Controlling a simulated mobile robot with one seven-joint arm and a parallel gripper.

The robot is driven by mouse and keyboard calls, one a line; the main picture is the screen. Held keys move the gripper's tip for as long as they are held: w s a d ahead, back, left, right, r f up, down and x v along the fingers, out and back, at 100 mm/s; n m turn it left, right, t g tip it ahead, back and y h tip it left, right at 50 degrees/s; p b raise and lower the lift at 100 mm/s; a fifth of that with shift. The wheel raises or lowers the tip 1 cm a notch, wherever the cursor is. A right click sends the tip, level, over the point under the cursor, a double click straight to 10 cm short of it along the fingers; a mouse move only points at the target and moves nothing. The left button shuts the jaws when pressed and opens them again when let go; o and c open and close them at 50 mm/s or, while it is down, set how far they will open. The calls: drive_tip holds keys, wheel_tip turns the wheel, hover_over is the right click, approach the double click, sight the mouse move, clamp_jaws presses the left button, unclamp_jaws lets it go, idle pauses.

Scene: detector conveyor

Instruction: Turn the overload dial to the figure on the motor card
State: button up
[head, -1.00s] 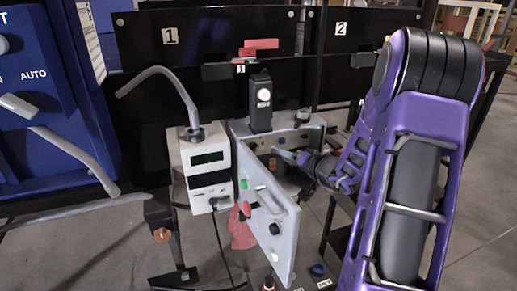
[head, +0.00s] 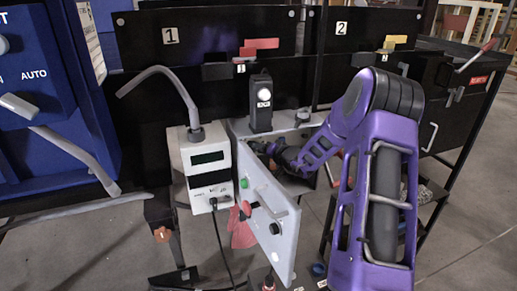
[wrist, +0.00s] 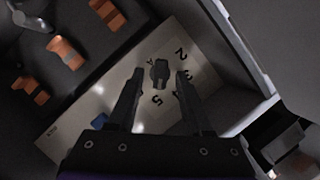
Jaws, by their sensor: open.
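The overload dial (wrist: 160,70) is a small dark knob on a pale plate (wrist: 75,122) inside the control box, with printed figures around it; 2, 3 and 5 are readable, others are partly covered. My gripper (wrist: 159,77) is open, with one finger on each side of the knob in the wrist view; I cannot tell whether they touch it. In the head view my gripper (head: 264,149) reaches into the grey box (head: 240,127) behind its open door (head: 270,218), and the dial is hidden there. I cannot make out a motor card or its figure.
The door carries a red knob, a green button and a handle. A white meter unit (head: 205,160) with a cable stands left of the box. A black device (head: 260,105) sits on top.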

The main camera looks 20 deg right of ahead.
clamp_jaws()
drive_tip(key=shift+f+m, duration=0.1)
drive_tip(key=shift+m, duration=0.2)
drive_tip(key=m+t, duration=0.2)
drive_tip(key=m, duration=0.6)
drive_tip(key=f+m+t, duration=0.1)
drive_tip(key=m+t, duration=0.2)
drive_tip(key=m, duration=0.5)
drive_tip(key=m+t+h+p, duration=0.1)
drive_tip(key=m+t, duration=0.1)
drive_tip(key=m, duration=0.6)
drive_tip(key=shift+a+f+t, duration=0.15)
drive_tip(key=shift+f+t, duration=0.15)
drive_tip(key=shift+t, duration=0.1)
drive_tip(key=shift+a+f+m+h+p, duration=0.1)
drive_tip(key=shift+m+h+p, duration=0.35)
drive_tip(key=shift+m+h, duration=0.55)
drive_tip(key=shift+a+m+h+p, duration=0.1)
drive_tip(key=shift+m+h+p, duration=0.35)
drive_tip(key=shift+m, duration=0.95)
drive_tip(key=shift+m+h, duration=0.25)
drive_tip(key=shift+m, duration=0.15)
